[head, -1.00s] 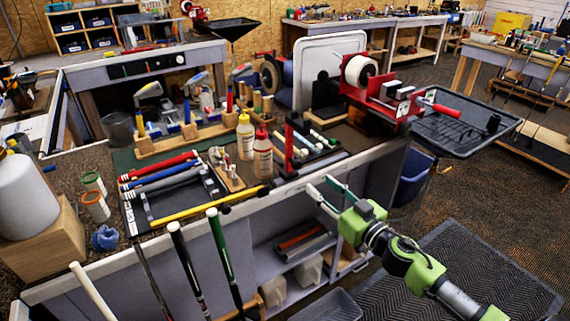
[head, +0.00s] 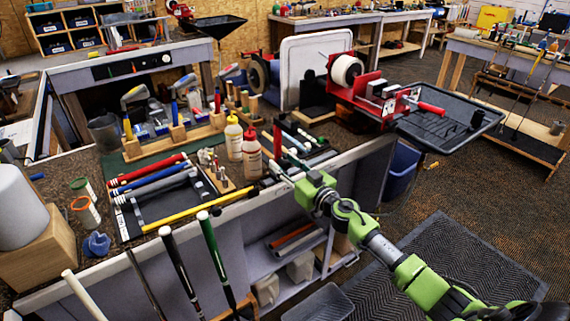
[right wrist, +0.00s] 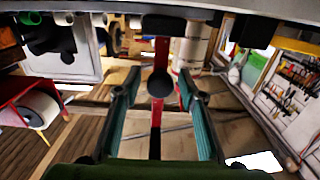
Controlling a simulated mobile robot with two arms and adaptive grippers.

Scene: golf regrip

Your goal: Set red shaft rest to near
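The red shaft rest (head: 277,137) stands upright as a narrow red post near the front edge of the bench, beside a dark tray of tools. My right gripper (head: 277,171) reaches in from the lower right, close in front of the post. In the right wrist view the red post (right wrist: 161,55) shows between the two teal fingers of the right gripper (right wrist: 160,86), with a round black knob (right wrist: 160,84) on it. The fingers are apart, with gaps visible on both sides. Whether either finger touches the post cannot be told. My left gripper is not in view.
Two glue bottles (head: 251,154) stand just left of the post. A yellow shaft (head: 200,210) lies along the front edge, with several clubs leaning below. A red tape holder (head: 370,95) and a black tray (head: 450,125) are to the right.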

